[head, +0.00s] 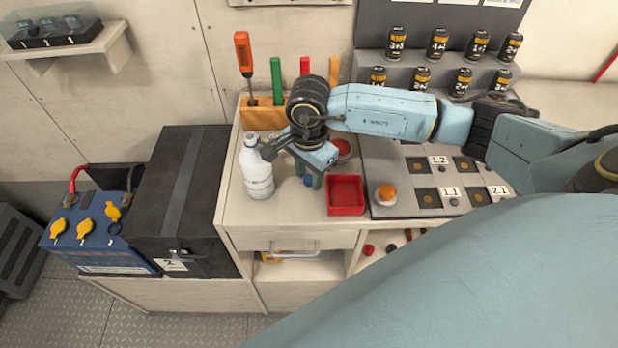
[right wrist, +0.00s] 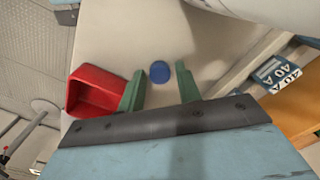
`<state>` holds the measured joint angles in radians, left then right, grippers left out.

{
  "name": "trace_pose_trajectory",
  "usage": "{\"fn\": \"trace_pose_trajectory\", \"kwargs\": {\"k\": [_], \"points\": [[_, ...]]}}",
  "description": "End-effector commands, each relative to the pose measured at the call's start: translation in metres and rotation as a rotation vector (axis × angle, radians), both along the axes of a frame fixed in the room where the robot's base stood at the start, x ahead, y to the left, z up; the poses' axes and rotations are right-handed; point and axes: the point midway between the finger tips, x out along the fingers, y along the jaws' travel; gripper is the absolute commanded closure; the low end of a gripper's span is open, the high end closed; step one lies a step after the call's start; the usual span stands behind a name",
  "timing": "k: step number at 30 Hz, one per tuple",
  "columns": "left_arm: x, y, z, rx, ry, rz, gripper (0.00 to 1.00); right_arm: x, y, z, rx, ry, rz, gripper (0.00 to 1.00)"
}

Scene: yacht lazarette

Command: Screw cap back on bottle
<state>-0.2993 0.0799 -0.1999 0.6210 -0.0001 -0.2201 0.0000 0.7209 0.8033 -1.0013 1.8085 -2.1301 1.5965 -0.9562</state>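The white bottle (head: 257,172) stands upright on the counter, left of my right gripper in the head view. Its neck shows no blue cap. Part of its white side shows at the top right of the right wrist view (right wrist: 262,8). The blue cap (right wrist: 159,72) lies on the counter. It also shows in the head view (head: 308,181), partly hidden by the gripper. My right gripper (right wrist: 160,72) points down with its green fingers apart. The cap appears between the fingertips, with a gap on each side. My left gripper is not in view.
A red tray (head: 346,194) sits close right of the gripper, beside a panel with an orange button (head: 386,192). A wooden rack (head: 263,115) with a screwdriver and coloured handles stands behind the bottle. A black box (head: 180,200) stands left of the counter.

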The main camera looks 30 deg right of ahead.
Motion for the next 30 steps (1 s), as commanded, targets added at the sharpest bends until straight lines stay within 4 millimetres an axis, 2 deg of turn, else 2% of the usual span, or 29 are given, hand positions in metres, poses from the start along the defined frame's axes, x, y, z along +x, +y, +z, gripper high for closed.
{"fn": "trace_pose_trajectory", "kwargs": {"k": [5, 13, 23, 26, 30], "points": [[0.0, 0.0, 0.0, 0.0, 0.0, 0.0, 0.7, 0.0, 0.0, 0.0, 0.0, 0.0, 0.0, 0.66], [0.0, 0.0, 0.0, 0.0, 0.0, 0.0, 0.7, 0.0, 0.0, 0.001, 0.0, 0.0, -0.001, 0.99], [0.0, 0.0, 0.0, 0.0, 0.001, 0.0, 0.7, 0.0, 0.0, 0.005, 0.0, -0.001, -0.001, 0.99], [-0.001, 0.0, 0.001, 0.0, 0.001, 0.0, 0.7, 0.001, -0.001, 0.017, -0.002, -0.002, -0.001, 0.99], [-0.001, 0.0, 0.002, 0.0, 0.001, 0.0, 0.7, 0.001, 0.0, 0.046, 0.0, -0.005, 0.0, 0.99]]}}
